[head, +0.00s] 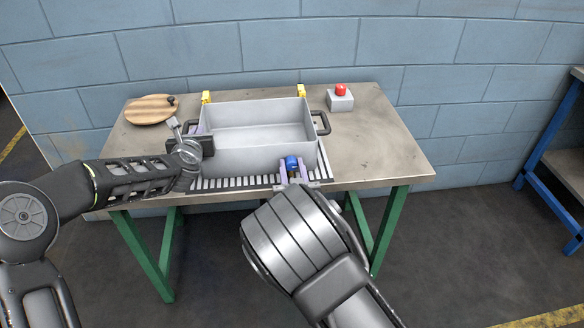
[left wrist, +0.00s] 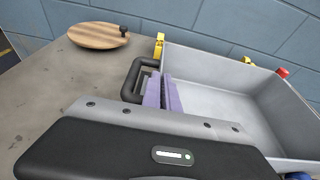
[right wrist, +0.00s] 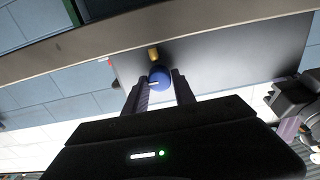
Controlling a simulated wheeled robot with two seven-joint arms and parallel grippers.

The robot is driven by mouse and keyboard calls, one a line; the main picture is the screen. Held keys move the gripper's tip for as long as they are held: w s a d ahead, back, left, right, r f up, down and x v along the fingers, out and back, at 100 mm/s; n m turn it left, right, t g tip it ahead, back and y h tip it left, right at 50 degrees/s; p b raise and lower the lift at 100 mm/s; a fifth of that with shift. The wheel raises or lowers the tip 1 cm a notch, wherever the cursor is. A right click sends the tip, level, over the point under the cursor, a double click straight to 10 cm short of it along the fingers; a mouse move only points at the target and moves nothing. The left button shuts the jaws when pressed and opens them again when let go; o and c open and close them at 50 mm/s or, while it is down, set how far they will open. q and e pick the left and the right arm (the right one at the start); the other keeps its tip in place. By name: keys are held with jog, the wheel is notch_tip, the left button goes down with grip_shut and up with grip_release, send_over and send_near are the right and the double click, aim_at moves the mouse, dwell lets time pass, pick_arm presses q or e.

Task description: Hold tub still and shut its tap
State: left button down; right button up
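The grey open tub (head: 260,158) sits on a slatted rack on the table, with a black loop handle at each end. Its tap has a blue knob (head: 292,163) at the front right, also seen in the right wrist view (right wrist: 160,77). My left gripper (head: 200,130) is at the tub's left end beside the left handle (left wrist: 130,80).
A round wooden board (head: 151,109) with a dark knob lies at the table's back left. A grey box with a red button (head: 341,90) stands at the back right. The table's right side is clear.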

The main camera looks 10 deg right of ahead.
grip_shut()
jog(key=shift+m, duration=0.4)
jog(key=shift+d+m, duration=0.1)
jog(key=shift+m, duration=0.7)
jog(key=m, duration=0.4)
jog(key=shift+f, duration=0.1)
jog(key=m, duration=0.6)
jog(key=shift+d+m, duration=0.1)
jog(key=shift+m, duration=0.2)
jog(key=m, duration=0.5)
jog(key=shift+f, duration=0.1)
jog(key=o, duration=0.5)
grip_release()
